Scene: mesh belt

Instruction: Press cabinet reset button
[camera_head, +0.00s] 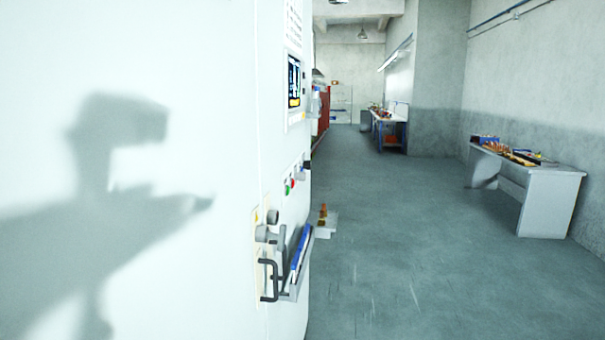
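A large white cabinet (200,60) fills the left of the view, and its front panel is seen at a steep angle. Small buttons show on it: a green button (287,190), a red button (292,183) and a dark knob or switch (307,164) beside them. I cannot tell which one is the reset button. A lit display screen (294,80) sits above them. My gripper is not in view; a shadow of an arm-like shape falls on the cabinet's left face.
A dark handle (267,281) and a small shelf with blue items (300,252) stick out from the cabinet. A white table (548,200) with items stands at right. A workbench (390,131) is farther back. The grey floor between is clear.

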